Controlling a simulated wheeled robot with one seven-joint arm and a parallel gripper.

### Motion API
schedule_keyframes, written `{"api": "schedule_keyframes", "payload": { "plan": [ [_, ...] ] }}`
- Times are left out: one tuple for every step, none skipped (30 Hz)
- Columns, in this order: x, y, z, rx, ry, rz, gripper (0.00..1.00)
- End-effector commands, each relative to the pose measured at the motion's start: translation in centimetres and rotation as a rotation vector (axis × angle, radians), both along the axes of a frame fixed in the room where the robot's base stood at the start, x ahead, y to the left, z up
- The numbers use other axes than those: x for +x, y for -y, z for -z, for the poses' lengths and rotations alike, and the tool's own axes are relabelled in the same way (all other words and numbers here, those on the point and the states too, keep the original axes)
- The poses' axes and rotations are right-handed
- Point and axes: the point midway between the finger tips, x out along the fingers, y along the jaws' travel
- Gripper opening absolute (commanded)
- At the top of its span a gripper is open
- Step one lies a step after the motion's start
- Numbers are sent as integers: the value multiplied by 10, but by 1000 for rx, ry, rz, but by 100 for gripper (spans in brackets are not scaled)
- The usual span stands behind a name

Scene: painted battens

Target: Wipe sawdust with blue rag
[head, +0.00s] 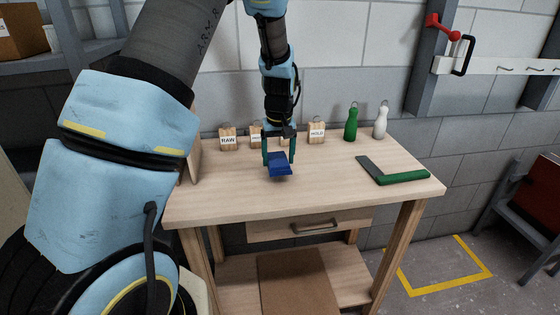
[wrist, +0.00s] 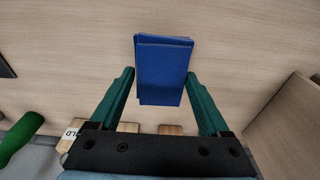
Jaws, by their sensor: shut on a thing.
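The blue rag (head: 279,164) is a folded blue pad held between the fingers of my gripper (head: 278,156). In the head view it hangs over the middle of the wooden bench top (head: 230,195); I cannot tell whether it touches the wood. In the wrist view the rag (wrist: 163,68) sits between the two green fingertips of my gripper (wrist: 160,80). I make out no sawdust on the visible bench top. The wood under the rag is hidden.
Behind the gripper stand small wooden label blocks, one reading RAW (head: 228,140) and one reading HOLD (head: 317,133). A green bottle (head: 351,125) and a white bottle (head: 380,122) stand at the back right. A green-handled square (head: 400,177) lies at the right. The front middle is clear.

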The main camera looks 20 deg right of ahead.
Motion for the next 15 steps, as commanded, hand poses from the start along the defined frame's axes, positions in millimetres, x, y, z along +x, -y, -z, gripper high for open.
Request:
{"api": "schedule_keyframes", "payload": {
  "plan": [
    [1,0,-8,-1,1,0,28],
    [2,-1,-11,-1,1,0,28],
    [2,-1,-15,-1,1,0,28],
    [3,-1,-17,-1,1,0,28],
    [3,-2,-20,-1,1,0,28],
    [4,-2,-24,0,0,0,28],
    [5,-3,-26,0,0,1,28],
    [5,-3,-29,0,0,1,28],
    [6,-3,-32,0,0,1,28],
    [6,-4,-35,0,0,1,28],
    [7,-4,-38,0,0,1,28],
    [8,-4,-41,-1,0,1,28],
    [8,-4,-44,-1,1,2,28],
    [9,-5,-45,-1,1,2,28],
    [9,-5,-47,-1,1,2,28]
  ]
}}
